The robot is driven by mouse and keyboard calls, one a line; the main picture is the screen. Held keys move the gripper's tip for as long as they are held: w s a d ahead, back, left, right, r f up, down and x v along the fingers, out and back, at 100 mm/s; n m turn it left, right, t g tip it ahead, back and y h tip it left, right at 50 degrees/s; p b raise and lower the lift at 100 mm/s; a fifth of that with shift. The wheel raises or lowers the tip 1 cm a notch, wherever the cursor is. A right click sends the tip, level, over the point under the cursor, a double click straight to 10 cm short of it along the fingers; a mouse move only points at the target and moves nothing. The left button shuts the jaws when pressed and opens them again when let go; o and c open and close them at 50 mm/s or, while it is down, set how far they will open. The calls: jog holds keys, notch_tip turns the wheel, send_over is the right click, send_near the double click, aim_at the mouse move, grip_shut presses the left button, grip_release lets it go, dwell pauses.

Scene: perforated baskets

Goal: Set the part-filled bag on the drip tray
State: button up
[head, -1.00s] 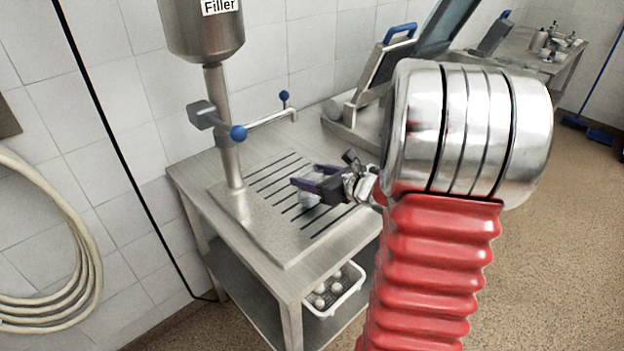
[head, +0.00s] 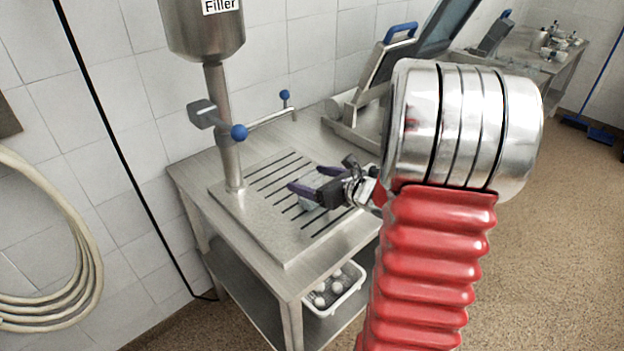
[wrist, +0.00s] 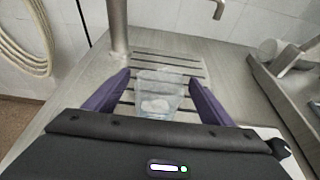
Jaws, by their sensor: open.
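The part-filled bag (wrist: 157,92) is clear, with a whitish lump low inside it. It stands on the slotted drip tray (head: 262,222), between my gripper's two purple fingers in the wrist view. My gripper (head: 296,190) is open, with a gap between each finger and the bag. In the head view the bag shows only in part (head: 309,204), below and behind the fingers. The tray's dark slots also show behind the bag in the wrist view.
The filler (head: 207,30) stands on a column at the tray's left, with a blue-knobbed lever (head: 238,132). A lidded machine (head: 368,105) is at the back right. A white basket (head: 335,290) with round items sits on the shelf below.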

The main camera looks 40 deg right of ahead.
jog(key=shift+r, duration=0.1)
jog(key=v, duration=1.2)
dwell(0.5)
jog(key=s+a+n+g+y, duration=0.2)
jog(key=a+n+g+y, duration=0.3)
jog(key=a+n, duration=1.2)
jog(key=s+a+r+n+g+h, duration=0.1)
jog(key=s+a+r+n+h, duration=0.1)
jog(key=s+a+n, duration=0.3)
jog(key=s+a+r+n+g+h, duration=0.2)
jog(key=s+a+n+h, duration=0.3)
jog(key=n, duration=0.7)
jog(key=shift+r, duration=0.35)
